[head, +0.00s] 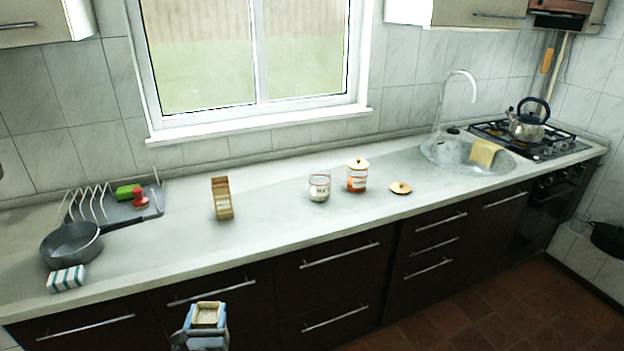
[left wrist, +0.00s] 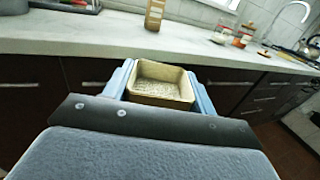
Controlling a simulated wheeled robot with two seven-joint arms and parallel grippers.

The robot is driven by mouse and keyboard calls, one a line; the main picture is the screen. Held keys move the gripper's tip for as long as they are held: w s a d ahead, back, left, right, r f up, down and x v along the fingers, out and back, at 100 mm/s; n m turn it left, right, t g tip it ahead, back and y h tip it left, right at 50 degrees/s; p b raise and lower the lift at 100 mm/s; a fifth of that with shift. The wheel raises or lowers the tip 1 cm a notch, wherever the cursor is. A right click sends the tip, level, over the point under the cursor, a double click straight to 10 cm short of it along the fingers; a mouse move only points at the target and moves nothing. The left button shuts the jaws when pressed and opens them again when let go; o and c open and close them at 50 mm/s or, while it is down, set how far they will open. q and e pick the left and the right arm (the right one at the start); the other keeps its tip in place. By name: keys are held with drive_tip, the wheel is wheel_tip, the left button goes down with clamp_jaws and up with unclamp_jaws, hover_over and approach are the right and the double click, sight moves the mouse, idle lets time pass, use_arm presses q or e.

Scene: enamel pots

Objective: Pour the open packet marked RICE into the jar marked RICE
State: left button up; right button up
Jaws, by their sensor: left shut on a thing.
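My left gripper (head: 207,330) is shut on an open packet (head: 208,314), held upright in front of the counter and below its edge. In the left wrist view the packet (left wrist: 160,84) sits between the blue fingers (left wrist: 160,97), its top open and pale grains inside. Its marking is hidden. A clear jar (head: 319,188) with whitish contents and a label too small to read surely stands open on the counter, up and right of the gripper. It also shows in the left wrist view (left wrist: 219,36). My right gripper is not in view.
A lidded jar (head: 357,178) with orange contents stands right of the clear jar; a loose lid (head: 400,188) lies further right. A tan packet (head: 222,199) stands to the left. The counter front (head: 270,230) is clear.

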use_arm(q)
drive_tip(key=o, duration=0.9)
drive_tip(key=c, duration=0.7)
drive_tip(key=shift+r, duration=0.1)
